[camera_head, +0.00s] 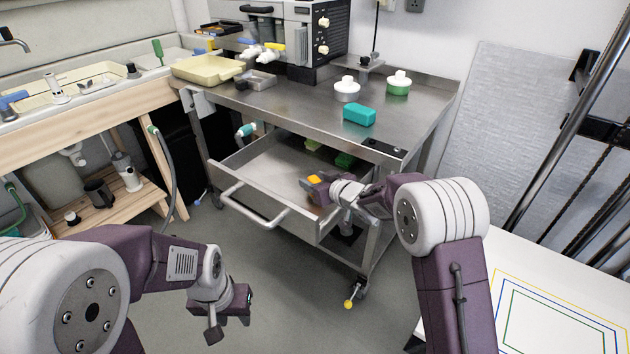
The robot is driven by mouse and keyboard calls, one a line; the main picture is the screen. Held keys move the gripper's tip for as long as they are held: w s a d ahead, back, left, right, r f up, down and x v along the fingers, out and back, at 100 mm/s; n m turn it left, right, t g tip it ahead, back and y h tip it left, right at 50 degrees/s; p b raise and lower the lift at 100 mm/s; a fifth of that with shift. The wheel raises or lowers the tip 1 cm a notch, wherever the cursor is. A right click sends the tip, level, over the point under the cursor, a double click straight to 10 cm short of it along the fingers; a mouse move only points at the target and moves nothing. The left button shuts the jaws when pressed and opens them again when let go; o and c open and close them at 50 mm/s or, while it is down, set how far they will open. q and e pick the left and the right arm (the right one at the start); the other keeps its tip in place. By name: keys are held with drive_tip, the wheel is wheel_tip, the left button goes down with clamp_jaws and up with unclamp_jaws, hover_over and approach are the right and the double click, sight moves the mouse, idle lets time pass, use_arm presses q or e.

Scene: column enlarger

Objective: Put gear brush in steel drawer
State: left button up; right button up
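The steel drawer (262,164) is pulled open under the steel table, with its bar handle toward me. My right gripper (318,190) reaches over the right part of the drawer. A small orange-yellow piece (314,179) shows right at its fingertips; I cannot tell whether it is gripped or lies in the drawer behind them. I cannot make out a gear brush with certainty; this piece may be part of it. My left gripper (230,315) is low over the floor in front of the drawer, with its fingers apart and nothing between them.
Green items (345,160) lie at the back of the drawer. On the steel table (300,103) stand a teal box (359,115), two round lidded containers and a tray. A wooden sink bench (110,108) is at left. The floor before the drawer is clear.

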drive_tip(key=shift+r, duration=0.1)
drive_tip(key=shift+r, duration=0.25)
drive_tip(key=p+v, duration=0.2)
drive_tip(key=v, duration=1)
drive_tip(key=shift+f+p, duration=0.2)
drive_tip(key=shift+p, duration=0.1)
